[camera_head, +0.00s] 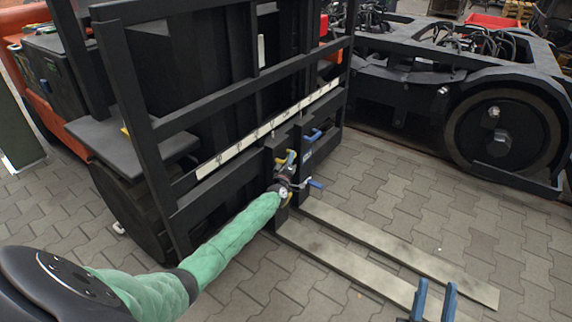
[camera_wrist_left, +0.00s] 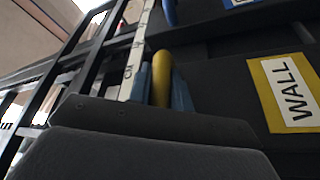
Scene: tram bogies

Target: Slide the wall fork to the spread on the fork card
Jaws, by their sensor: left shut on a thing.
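The wall fork's tine (camera_head: 345,258) is the nearer of two flat tines lying low over the paving. Its dark upright shows a yellow-bordered WALL label (camera_wrist_left: 290,92) in the left wrist view. My left gripper (camera_head: 288,160) is at this upright, shut on its yellow handle (camera_wrist_left: 161,78), which sits between the blue fingers. The other fork's tine (camera_head: 400,245) lies to the right, with a blue handle (camera_head: 313,135) on its upright. A white marked scale (camera_head: 240,145) runs along the carriage. My right gripper (camera_head: 434,300) is open and empty at the bottom. I cannot make out the fork card.
The black carriage frame (camera_head: 180,122) of the orange forklift (camera_head: 60,130) stands at the left. A dark bogie with a large wheel (camera_head: 505,130) stands at the right rear. Paving (camera_head: 420,185) between the bogie and the tines is clear.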

